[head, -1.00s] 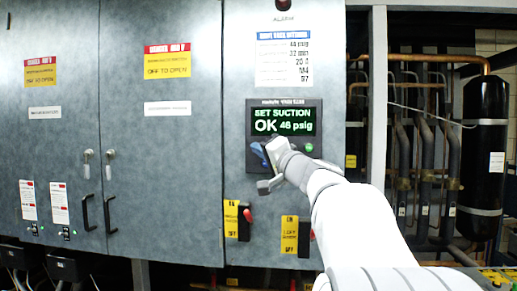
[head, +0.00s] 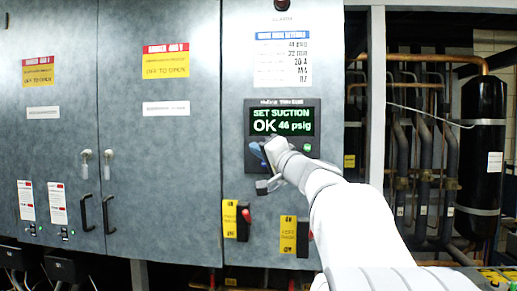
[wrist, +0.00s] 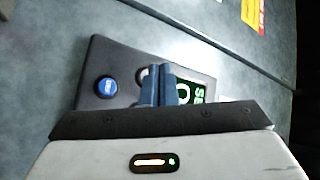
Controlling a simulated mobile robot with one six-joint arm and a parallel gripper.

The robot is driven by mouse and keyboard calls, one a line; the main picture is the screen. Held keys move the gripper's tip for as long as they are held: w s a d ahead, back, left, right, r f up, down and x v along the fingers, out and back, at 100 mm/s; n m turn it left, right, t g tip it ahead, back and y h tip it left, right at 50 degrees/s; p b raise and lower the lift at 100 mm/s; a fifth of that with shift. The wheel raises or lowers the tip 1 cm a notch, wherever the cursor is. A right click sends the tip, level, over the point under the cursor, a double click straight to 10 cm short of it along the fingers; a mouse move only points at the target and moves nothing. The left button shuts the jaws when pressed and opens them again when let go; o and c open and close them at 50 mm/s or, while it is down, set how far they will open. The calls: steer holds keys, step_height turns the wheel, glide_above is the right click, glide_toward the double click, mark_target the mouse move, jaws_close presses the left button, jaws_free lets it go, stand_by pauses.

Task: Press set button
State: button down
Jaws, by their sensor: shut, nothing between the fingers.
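The control panel (head: 282,104) is a dark plate on the grey cabinet door. Its screen (head: 282,121) reads "SET SUCTION OK 46 psig" in green and white. A green button (head: 307,148) shows below the screen at the right. In the wrist view a round blue button (wrist: 106,86) sits on the panel, left of my fingers; its lettering is too small to read. A pale ring of another button (wrist: 141,74) is partly hidden behind the fingers. My gripper (wrist: 159,70) is shut and empty in front of the panel. I cannot tell whether its tips touch it.
Two rotary switches with yellow labels, one at the left (head: 244,219) and one at the right (head: 303,238), sit below the panel. Door handles (head: 108,213) stick out at the left. Copper pipes and a black tank (head: 483,150) stand at the right.

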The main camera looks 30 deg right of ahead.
steer(key=shift+w, duration=0.1)
stand_by(0.6)
steer(key=shift+w+d+b, duration=0.25)
steer(key=shift+w+b, duration=0.1)
steer(key=shift+b, duration=0.05)
steer(key=shift+w+d, duration=0.2)
steer(key=shift+w, duration=0.1)
stand_by(0.6)
steer(key=shift+b, duration=0.4)
steer(key=shift+s+a+b, duration=0.4)
steer(key=shift+s+b, duration=0.2)
steer(key=shift+b, duration=0.05)
